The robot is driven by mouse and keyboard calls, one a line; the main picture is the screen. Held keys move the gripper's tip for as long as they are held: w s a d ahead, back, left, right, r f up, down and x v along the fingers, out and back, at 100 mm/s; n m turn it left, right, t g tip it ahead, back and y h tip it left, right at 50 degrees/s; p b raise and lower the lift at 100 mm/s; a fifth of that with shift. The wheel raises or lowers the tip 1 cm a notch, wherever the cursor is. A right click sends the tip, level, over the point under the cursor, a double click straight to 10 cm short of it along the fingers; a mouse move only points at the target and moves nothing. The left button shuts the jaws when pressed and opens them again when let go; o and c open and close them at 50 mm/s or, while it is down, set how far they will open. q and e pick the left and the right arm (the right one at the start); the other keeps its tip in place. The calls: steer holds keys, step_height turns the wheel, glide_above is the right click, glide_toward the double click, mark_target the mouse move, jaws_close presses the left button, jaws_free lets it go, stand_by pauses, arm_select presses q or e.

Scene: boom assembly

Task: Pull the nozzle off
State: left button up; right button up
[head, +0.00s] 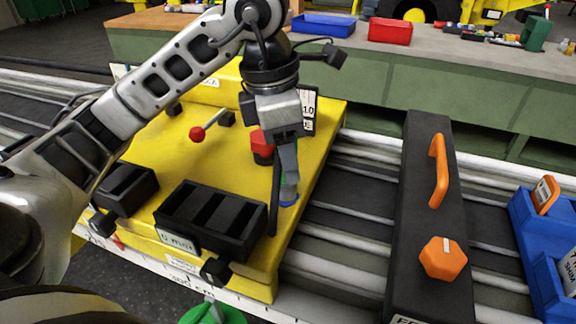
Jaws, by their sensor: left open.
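My left gripper (281,212) points down over the right part of the yellow panel (230,265), its two fingers apart. A small blue round part (289,201) shows at the tip of the right finger, low on the panel. A bit of green shows behind the same finger. The gripper hides much of this spot, so I cannot tell which piece is the nozzle or whether a finger touches it. A red-topped part (261,147) stands just left of the gripper's wrist. My right gripper is not in view.
A black bin block (210,221) and a smaller black box (125,188) sit on the panel, with a red-knobbed lever (198,133) behind.

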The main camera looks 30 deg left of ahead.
arm_select(q)
steer(key=shift+w+d+f, duration=0.1)
steer(key=shift+f, duration=0.95)
steer(key=c, duration=1.1)
steer(key=shift+o, duration=0.8)
jaws_close()
steer(key=shift+r, duration=0.3)
steer(key=shift+r+p, duration=0.7)
steer(key=shift+p, duration=0.05)
steer(key=shift+r+p, duration=1.05)
steer(key=shift+r, duration=0.45)
